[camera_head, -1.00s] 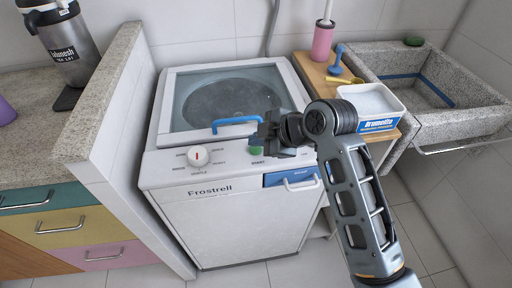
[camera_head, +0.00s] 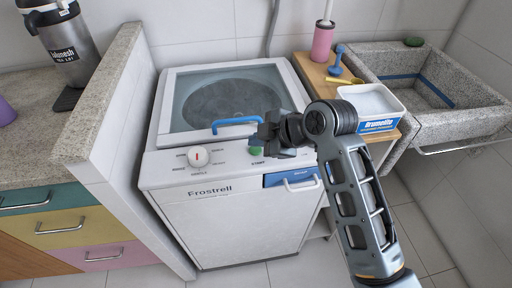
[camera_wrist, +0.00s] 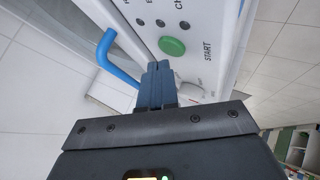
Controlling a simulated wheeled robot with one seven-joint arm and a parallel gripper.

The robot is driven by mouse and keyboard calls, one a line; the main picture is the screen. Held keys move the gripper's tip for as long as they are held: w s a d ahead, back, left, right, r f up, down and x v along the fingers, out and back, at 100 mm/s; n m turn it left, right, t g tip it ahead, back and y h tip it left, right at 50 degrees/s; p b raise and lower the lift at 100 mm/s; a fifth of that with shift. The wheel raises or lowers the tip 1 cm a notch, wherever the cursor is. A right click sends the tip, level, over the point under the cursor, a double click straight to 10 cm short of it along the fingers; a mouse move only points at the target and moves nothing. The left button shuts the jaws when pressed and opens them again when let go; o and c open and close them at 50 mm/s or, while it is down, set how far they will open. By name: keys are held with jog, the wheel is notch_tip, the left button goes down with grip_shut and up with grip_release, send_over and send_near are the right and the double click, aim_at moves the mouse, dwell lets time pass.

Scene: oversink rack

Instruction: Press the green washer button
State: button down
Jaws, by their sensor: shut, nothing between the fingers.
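The green button (camera_head: 256,151) sits on the front panel of the white washer (camera_head: 235,225), above the word START. In the wrist view the round green button (camera_wrist: 172,46) shows just beyond my fingertips, slightly to their right. My gripper (camera_wrist: 158,66) is shut and empty, its two dark fingers together. In the head view my gripper (camera_head: 265,134) is at the washer's top front, beside and partly over the button. I cannot tell whether the fingertips touch it.
A blue lid handle (camera_head: 237,122) stands left of my gripper and also shows in the wrist view (camera_wrist: 112,58). A white dial (camera_head: 200,157) is on the left of the panel. A wooden board with a white tub (camera_head: 372,101) lies to the right.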

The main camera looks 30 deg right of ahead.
aim_at(259, 152)
jog(key=shift+f, duration=0.2)
dwell(0.5)
jog(key=shift+f, duration=0.3)
dwell(0.4)
jog(key=shift+r+p, duration=0.5)
dwell(0.4)
notch_tip(259, 152, up, 6)
jog(key=p, duration=0.5)
jog(key=shift+p, duration=0.4)
jog(key=shift+s+f, duration=0.1)
